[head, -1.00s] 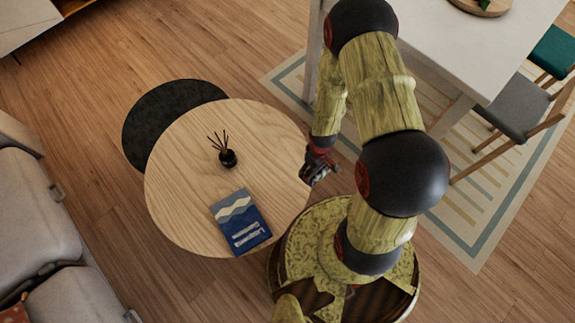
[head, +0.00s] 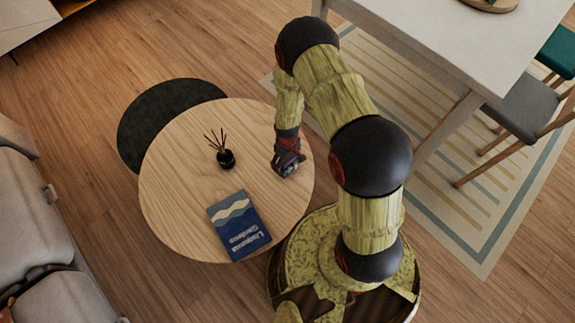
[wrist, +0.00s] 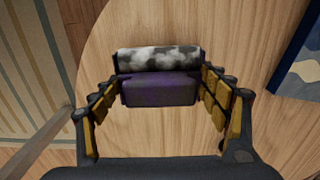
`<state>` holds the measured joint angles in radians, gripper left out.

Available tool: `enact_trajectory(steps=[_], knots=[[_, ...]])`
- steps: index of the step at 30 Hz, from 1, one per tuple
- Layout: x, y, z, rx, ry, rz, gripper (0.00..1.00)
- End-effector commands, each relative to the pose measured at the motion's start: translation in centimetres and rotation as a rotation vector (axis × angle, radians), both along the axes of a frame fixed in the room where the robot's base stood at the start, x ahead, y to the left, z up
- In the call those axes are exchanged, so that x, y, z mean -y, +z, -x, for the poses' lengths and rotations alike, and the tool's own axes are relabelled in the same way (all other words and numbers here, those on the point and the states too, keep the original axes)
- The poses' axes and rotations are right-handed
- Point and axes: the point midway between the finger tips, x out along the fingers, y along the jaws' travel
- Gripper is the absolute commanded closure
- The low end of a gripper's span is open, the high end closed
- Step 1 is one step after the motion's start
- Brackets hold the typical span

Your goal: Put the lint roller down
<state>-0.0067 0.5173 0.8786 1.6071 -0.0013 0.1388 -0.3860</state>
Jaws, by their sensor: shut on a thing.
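The lint roller (wrist: 159,62) shows in the wrist view, with a mottled grey-and-white roll and a dark purple part nearer the camera. My gripper (wrist: 160,88) is shut on it, with a finger at each end of the purple part. In the head view my gripper (head: 288,165) is over the right side of the round wooden table (head: 175,205), and the roller cannot be made out there. I cannot tell whether the roller touches the tabletop.
A black reed diffuser (head: 226,159) stands left of my gripper. A blue book (head: 239,226) lies near the table's front edge; part of it shows in the wrist view (wrist: 300,70). A dark round piece (head: 160,118) is behind left. A white table (head: 440,50) stands right.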

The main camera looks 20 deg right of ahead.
Motion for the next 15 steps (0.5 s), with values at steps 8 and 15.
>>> enact_trajectory(steps=[8,15], knots=[[0.1,-2.9,0.1,0.000,-0.001,0.000,0.57],[0.1,-3.0,0.1,-0.001,-0.001,0.000,0.57]])
